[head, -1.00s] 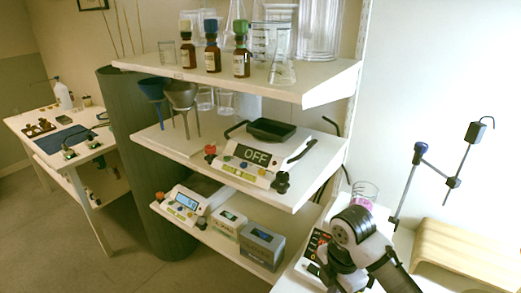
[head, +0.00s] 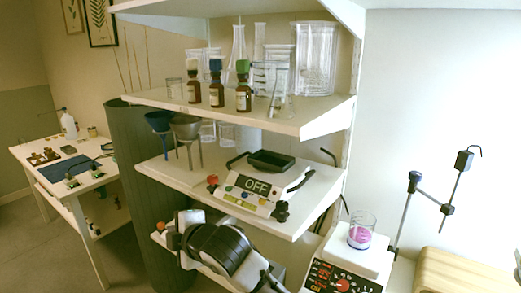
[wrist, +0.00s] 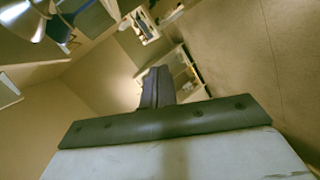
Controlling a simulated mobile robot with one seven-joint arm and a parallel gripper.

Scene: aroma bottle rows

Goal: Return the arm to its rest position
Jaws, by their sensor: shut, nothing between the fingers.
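My gripper (wrist: 157,88) shows in the wrist view as dark fingers closed together beyond a dark bar, with nothing held between them. In the head view my arm's white and black links are at the lower middle, in front of the lowest shelf; the fingertips cannot be made out there. Three amber bottles stand upright in a row on the upper shelf: one with a pale and dark cap (head: 193,88), one with a blue cap (head: 216,90) and one with a green cap (head: 243,93). My arm is below and apart from them.
Glassware (head: 316,60) stands behind the bottles. The middle shelf (head: 320,200) holds funnels and a device reading OFF (head: 258,187). A beaker with pink liquid (head: 361,232) sits on a white device at lower right. A side table (head: 95,190) is at left.

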